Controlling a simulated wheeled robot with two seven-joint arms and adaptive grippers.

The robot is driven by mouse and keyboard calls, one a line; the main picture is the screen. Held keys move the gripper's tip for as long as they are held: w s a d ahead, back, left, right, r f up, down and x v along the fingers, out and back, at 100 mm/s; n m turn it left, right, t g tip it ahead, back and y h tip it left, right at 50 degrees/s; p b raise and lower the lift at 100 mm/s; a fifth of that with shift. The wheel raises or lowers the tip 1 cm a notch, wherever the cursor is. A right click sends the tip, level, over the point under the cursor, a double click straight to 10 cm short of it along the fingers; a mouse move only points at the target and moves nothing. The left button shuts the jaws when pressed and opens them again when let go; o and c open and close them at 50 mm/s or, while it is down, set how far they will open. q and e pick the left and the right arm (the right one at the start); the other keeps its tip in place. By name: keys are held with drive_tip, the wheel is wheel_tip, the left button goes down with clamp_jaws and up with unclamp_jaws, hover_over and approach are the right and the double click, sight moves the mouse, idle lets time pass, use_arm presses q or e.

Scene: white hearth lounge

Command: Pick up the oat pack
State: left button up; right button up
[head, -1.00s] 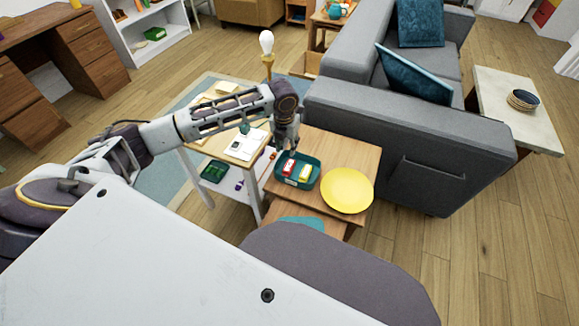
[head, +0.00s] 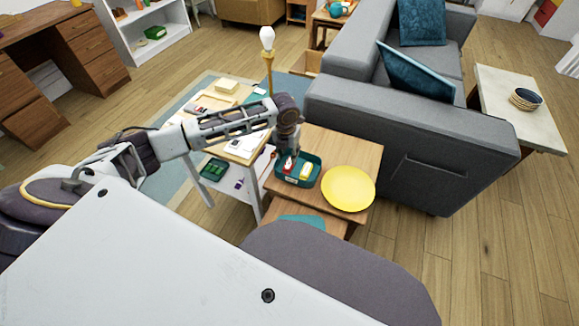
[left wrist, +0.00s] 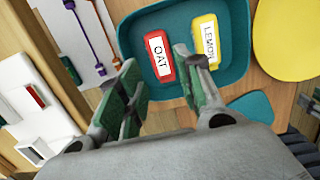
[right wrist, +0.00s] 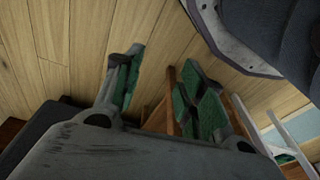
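The oat pack (left wrist: 159,57) is a red pack with a white label reading OAT. It lies in a teal tray (left wrist: 134,32) beside a yellow pack labelled LEMON (left wrist: 207,41). In the head view the oat pack (head: 287,165) is partly covered by my left gripper (head: 293,152), which is above the tray's left part. In the left wrist view my left gripper (left wrist: 160,85) is open, with the oat pack beyond and between its fingers, and nothing is held. My right gripper (right wrist: 160,90) is open and empty, pointing toward the wood floor, away from the tray.
The tray stands on a small wooden table (head: 345,148) with a yellow plate (head: 348,189) to its right. A grey sofa (head: 415,140) stands behind and to the right. A white-legged side table (head: 250,190) is left of the tray. A lamp (head: 268,60) stands behind.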

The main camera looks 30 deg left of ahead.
sight(289, 163)
use_arm(q)
drive_tip(key=shift+w+f, duration=0.15)
drive_tip(key=shift+f, duration=1)
use_arm(e)
drive_tip(key=shift+a+r, duration=0.2)
drive_tip(key=shift+r, duration=0.65)
use_arm(q)
drive_tip(key=shift+f+b, duration=0.2)
drive_tip(key=shift+b, duration=0.1)
drive_tip(key=shift+w+f+b, duration=0.2)
drive_tip(key=shift+f+b, duration=0.55)
drive_tip(key=shift+f, duration=1.6)
use_arm(e)
drive_tip(key=r, duration=0.3)
drive_tip(key=shift+w+a+r, duration=0.2)
drive_tip(key=shift+a+r, duration=0.05)
drive_tip(key=shift+a, duration=0.1)
